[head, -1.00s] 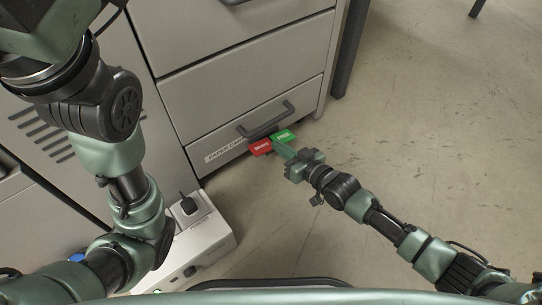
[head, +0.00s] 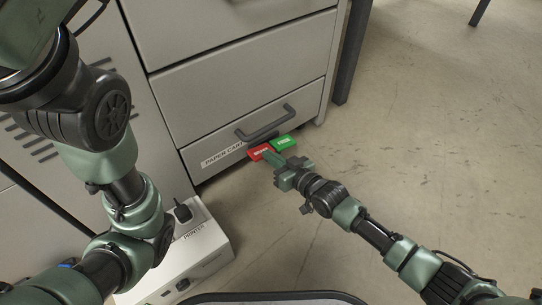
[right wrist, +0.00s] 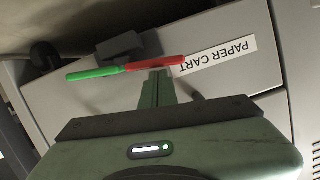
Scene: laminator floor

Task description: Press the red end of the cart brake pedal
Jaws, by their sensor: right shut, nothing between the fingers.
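The brake pedal sticks out at the foot of the paper cart (head: 240,95). Its red end (head: 258,151) is on the left and its green end (head: 285,142) on the right. My right gripper (head: 271,157) is shut and empty, its fingertips at the red end's near right edge.
A dark drawer handle (head: 266,124) juts out just above the pedal. A white printer box (head: 205,250) stands on the floor at lower left. A dark post (head: 352,55) stands right of the cart. The floor (head: 440,130) to the right is clear.

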